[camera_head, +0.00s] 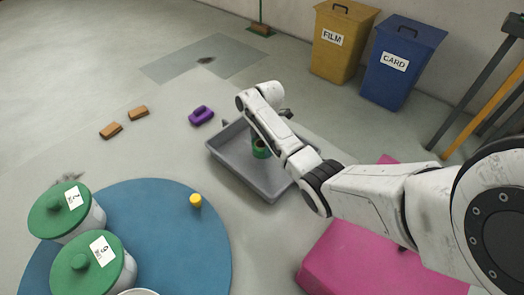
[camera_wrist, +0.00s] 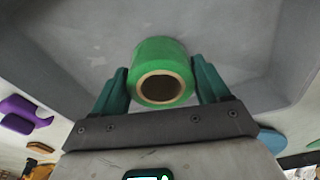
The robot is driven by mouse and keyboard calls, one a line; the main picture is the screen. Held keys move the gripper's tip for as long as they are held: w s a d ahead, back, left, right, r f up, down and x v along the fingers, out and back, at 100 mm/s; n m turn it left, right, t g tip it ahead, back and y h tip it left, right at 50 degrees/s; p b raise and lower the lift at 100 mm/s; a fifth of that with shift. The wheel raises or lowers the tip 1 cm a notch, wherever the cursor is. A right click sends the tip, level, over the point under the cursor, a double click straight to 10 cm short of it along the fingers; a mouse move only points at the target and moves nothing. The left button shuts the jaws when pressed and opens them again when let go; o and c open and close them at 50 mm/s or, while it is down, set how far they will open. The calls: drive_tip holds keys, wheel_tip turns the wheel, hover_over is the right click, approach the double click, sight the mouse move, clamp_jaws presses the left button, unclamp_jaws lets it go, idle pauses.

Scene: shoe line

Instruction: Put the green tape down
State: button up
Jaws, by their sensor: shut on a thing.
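The green tape (camera_wrist: 161,53) is a green roll with a tan core, held between the two teal fingers of my gripper (camera_wrist: 161,84) in the wrist view. In the head view the green tape (camera_head: 261,149) shows over the grey tray (camera_head: 222,151), and my arm hides part of the tray. The tray's grey floor fills the wrist view behind the roll. I cannot tell whether the roll touches the tray floor. My gripper is shut on the tape.
A purple object (camera_head: 201,115) and two orange-brown blocks (camera_head: 111,130) lie left of the tray. A round blue mat (camera_head: 165,225) with green-lidded tubs (camera_head: 92,268) and a yellow cylinder (camera_head: 196,200) is at front left. A pink block (camera_head: 345,262) is at front right. Yellow (camera_head: 340,45) and blue (camera_head: 398,66) bins stand behind.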

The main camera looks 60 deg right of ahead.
sight(262, 150)
drive_tip(key=shift+f, duration=1.45)
drive_tip(key=shift+f, duration=0.2)
drive_tip(key=o, duration=1.1)
drive_tip(key=shift+r, duration=0.1)
